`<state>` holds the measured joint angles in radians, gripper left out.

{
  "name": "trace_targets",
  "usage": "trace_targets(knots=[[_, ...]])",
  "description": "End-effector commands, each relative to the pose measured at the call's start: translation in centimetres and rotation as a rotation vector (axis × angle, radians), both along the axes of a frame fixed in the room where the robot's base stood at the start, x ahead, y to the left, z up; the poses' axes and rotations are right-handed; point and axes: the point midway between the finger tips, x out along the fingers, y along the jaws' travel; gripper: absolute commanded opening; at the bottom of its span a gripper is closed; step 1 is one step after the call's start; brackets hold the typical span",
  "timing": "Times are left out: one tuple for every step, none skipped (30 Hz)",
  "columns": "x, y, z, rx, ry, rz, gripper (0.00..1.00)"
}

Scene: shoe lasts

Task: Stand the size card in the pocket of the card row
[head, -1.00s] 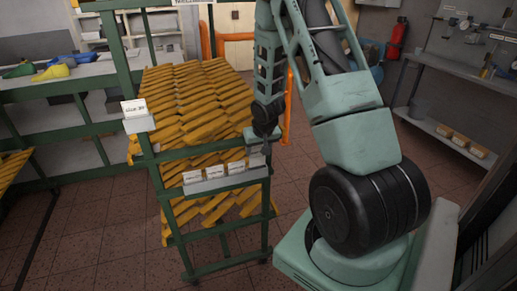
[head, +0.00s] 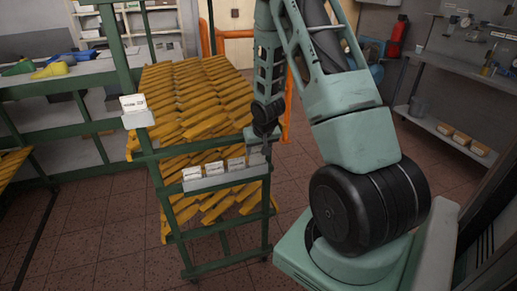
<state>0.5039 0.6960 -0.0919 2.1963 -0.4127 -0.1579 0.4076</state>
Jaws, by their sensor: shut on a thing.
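The card row (head: 223,182) is a pale grey holder across the front of the green rack. Several white cards (head: 213,169) stand upright along it. My gripper (head: 258,147) is over the row's right end, pointing down, with its fingers small and dark in the head view. It is shut on the size card (head: 257,159), a small pale patch below the fingers at the row's right end. Whether the card's lower edge is inside a pocket or just above it, I cannot tell.
The green rack (head: 223,252) holds many yellow shoe lasts (head: 200,95). Another white card (head: 133,103) stands in a grey holder at its left post. A workbench with shelf (head: 455,140) and a red extinguisher (head: 397,38) are at the right. Tiled floor is free beside the rack.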

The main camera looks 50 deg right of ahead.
Motion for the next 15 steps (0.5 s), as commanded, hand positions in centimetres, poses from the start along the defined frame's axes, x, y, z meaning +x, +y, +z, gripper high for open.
trace_targets(knots=[[0.0,0.0,0.0,0.000,0.000,0.000,0.34],[0.0,0.0,0.0,0.000,0.000,0.000,0.34],[0.0,0.0,0.0,0.000,0.000,0.000,0.34],[0.0,0.0,0.0,0.000,0.000,0.000,0.34],[0.0,0.0,-0.1,0.000,0.000,0.000,0.34],[0.0,0.0,-0.2,0.000,0.000,0.000,0.34],[0.0,0.0,-0.2,0.000,0.000,0.000,0.34],[0.0,0.0,-0.3,0.000,0.000,0.000,0.34],[0.0,0.0,-0.4,0.000,0.000,0.000,0.34],[0.0,0.0,-0.5,0.000,0.000,0.000,0.34],[0.0,0.0,-0.6,0.000,0.000,0.000,0.34],[0.0,0.0,-0.7,0.000,0.000,0.000,0.34],[0.0,0.0,-0.8,0.000,0.000,0.000,0.34],[0.0,0.0,-0.9,0.000,0.000,0.000,0.34],[0.0,0.0,-1.0,0.000,0.000,0.000,0.34]])
